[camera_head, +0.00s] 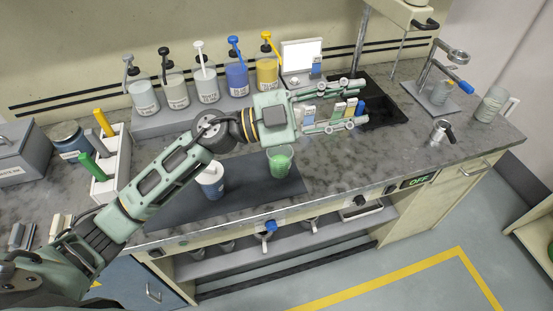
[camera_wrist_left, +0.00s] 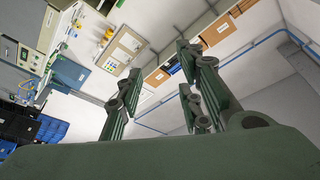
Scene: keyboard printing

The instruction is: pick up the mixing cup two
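My right gripper is not in view.
Several pump bottles (camera_head: 207,85) line the back. A white rack with coloured handles (camera_head: 112,165) stands at left.

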